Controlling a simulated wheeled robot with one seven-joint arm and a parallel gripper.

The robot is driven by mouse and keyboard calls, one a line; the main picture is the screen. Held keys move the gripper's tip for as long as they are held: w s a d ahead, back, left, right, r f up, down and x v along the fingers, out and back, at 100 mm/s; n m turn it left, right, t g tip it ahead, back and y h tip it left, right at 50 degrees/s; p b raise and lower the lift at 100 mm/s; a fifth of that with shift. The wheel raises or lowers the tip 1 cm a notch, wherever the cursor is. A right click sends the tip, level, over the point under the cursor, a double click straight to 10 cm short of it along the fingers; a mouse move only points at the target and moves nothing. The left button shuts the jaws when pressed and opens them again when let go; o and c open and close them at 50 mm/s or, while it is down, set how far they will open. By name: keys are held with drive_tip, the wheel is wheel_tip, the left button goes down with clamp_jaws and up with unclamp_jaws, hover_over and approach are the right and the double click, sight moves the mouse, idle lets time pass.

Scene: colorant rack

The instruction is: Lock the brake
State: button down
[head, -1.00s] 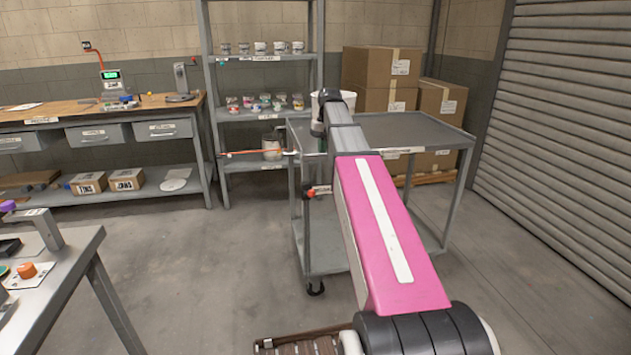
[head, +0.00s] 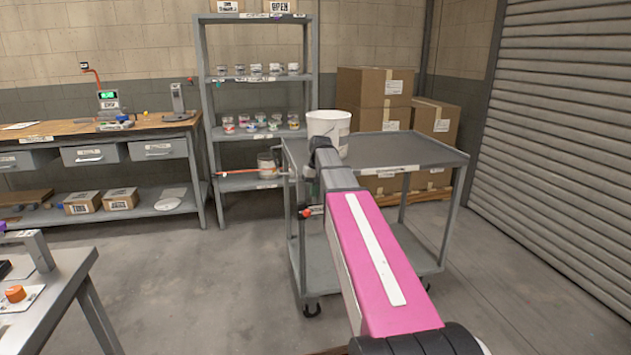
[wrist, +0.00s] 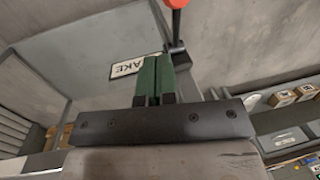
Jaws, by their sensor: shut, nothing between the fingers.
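The brake lever shows on the cart (head: 405,168) as a red-orange knob (head: 304,212) at the cart's near left corner post. In the wrist view the red knob (wrist: 176,3) tops a dark lever (wrist: 176,27), beside a white label reading "AKE" (wrist: 126,68), its first letters hidden. My gripper (wrist: 155,72) has green fingers drawn together, with nothing between them. The fingertips appear just below and left of the lever in the wrist view; I cannot tell if they touch it. In the head view my wrist hides most of the gripper.
A white bucket (head: 328,130) stands on the cart's top. A shelf rack (head: 262,134) with jars is behind it. A workbench (head: 100,130) is at the left, a metal table (head: 60,280) at the near left. Cartons (head: 374,96) stand behind the cart. Floor between is clear.

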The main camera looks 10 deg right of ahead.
sight(305, 213)
drive_tip(key=shift+s+a+f, duration=0.5)
drive_tip(key=shift+s+f, duration=0.2)
drive_tip(key=shift+s+a+f, duration=0.5)
drive_tip(key=shift+s+f, duration=0.2)
drive_tip(key=shift+s, duration=0.1)
